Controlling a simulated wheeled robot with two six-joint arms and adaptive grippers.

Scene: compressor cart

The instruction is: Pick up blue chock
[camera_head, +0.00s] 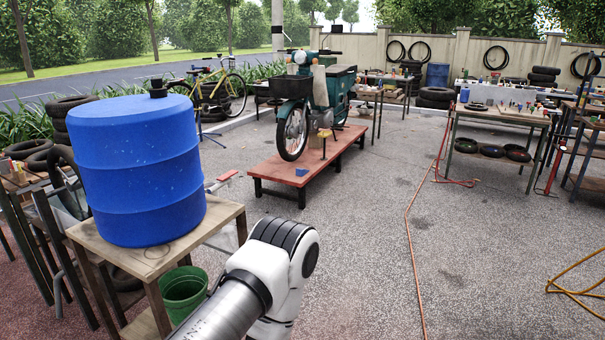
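A small blue block, which looks like the blue chock (302,172), lies on the near end of the low red platform (272,167), in front of and to the right of the motorbike's front wheel. It is small at this distance, so its exact shape is hard to tell. A white and grey arm link of mine reaches in from the bottom middle, well short of the platform. Neither gripper shows in this view.
A teal motorbike (305,95) stands on the platform. A big blue drum (137,165) sits on a wooden table (228,212) at the left, above a green bucket (184,291). An orange hose (412,250) crosses the open paving. A workbench (500,117) stands at the right back.

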